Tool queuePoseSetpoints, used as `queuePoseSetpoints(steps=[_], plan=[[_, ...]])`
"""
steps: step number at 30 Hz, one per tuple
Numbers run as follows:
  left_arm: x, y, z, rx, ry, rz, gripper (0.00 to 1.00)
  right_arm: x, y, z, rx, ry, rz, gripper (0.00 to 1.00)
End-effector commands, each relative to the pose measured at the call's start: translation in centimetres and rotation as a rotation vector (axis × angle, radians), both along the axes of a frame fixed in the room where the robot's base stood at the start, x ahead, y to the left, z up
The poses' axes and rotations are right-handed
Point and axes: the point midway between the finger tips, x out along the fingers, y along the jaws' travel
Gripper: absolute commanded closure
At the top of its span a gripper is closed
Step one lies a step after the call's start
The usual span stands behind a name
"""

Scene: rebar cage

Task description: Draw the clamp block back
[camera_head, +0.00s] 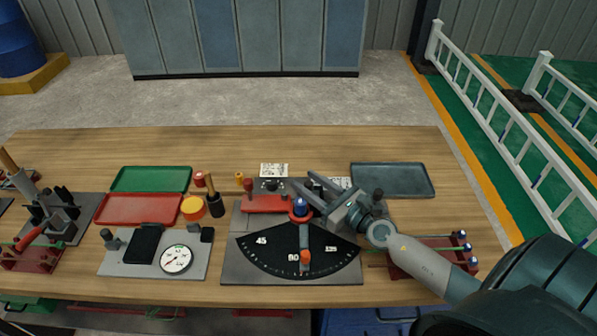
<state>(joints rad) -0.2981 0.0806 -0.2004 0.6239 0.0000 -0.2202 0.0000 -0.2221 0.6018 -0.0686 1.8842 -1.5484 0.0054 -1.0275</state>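A red block (264,204), which looks like the clamp block, lies on the grey bending fixture just above the black angle dial (280,250). A small red knob stands at its left end. My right gripper (303,184) reaches in from the right, with its fingers pointing left, at the block's right end and behind the blue-topped post (300,205). Its two fingers look spread, with nothing visible between them. I cannot tell whether it touches the block. My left gripper is not in view.
An orange-tipped lever (305,258) points down the dial. Left are a red tray (138,209), a green tray (152,178) and a gauge plate (113,265). A grey tray (393,180) lies behind my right arm.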

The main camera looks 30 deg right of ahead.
Motion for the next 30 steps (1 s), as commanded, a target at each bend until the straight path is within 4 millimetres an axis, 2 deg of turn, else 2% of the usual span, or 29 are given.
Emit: queuePoseSetpoints(steps=[3,9,23,27,28,30], plan=[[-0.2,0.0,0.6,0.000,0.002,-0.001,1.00,1.6,0.4,0.3,0.001,-0.002,0.001,0.62],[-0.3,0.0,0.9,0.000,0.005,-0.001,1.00,3.4,0.8,0.1,0.000,-0.001,0.000,0.62],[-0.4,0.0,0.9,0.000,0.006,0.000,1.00,4.1,1.0,0.0,0.000,0.000,0.001,0.62],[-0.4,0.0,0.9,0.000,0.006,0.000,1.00,4.1,1.0,0.0,0.000,0.000,0.001,0.95],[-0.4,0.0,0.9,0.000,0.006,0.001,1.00,4.1,1.0,0.0,0.000,0.000,0.001,1.00],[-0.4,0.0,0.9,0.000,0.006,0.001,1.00,4.1,1.0,0.0,0.000,0.000,0.000,1.00]])
